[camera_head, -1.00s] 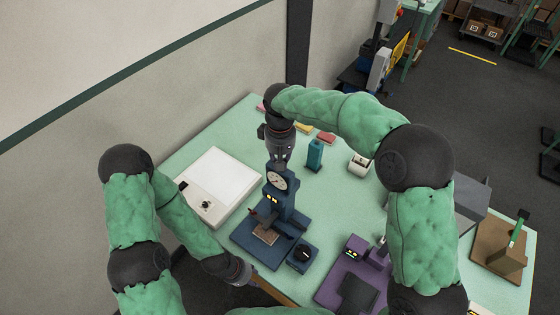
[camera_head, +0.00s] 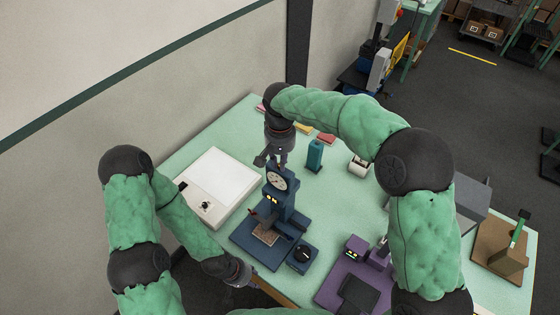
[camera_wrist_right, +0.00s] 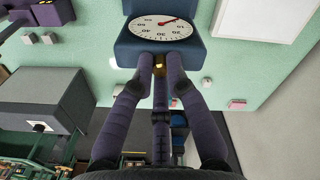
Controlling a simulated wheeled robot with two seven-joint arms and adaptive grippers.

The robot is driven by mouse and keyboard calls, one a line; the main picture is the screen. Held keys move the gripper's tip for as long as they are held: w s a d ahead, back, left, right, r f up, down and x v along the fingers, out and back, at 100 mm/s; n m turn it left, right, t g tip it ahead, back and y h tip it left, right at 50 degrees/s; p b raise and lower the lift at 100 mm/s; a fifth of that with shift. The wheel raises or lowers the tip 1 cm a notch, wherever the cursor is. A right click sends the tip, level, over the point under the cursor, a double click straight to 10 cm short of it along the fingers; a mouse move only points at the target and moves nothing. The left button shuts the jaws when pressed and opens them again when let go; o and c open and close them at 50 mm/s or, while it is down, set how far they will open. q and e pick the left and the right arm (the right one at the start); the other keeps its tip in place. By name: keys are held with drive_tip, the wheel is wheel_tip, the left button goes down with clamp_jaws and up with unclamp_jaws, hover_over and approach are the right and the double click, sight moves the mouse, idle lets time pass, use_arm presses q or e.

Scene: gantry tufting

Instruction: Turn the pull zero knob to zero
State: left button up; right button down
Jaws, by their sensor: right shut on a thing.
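The blue gauge stand (camera_head: 283,205) stands on the green table with a round white dial (camera_head: 277,179) at its top. The dial also shows in the right wrist view (camera_wrist_right: 160,28), its red needle slanting up and to the right. A small brass knob (camera_wrist_right: 159,66) sits at the edge of the dial housing. My right gripper (camera_wrist_right: 160,58) is shut on this knob, with its fingertips around it; they hide part of it. In the head view my right gripper (camera_head: 277,160) is above the stand. My left gripper (camera_head: 242,276) is low by the table's front edge, its fingers too small to judge.
A white panel box (camera_head: 222,183) lies left of the stand. A blue box with a black dial (camera_head: 303,254) sits at its right foot, and a purple device (camera_head: 350,285) is farther right. A teal block (camera_head: 315,154) stands behind. The table's right middle is mostly clear.

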idle(0.3)
drive_tip(key=c, duration=1.3)
unclamp_jaws()
drive_tip(key=shift+o, duration=0.2)
wheel_tip(320, 180, up, 12)
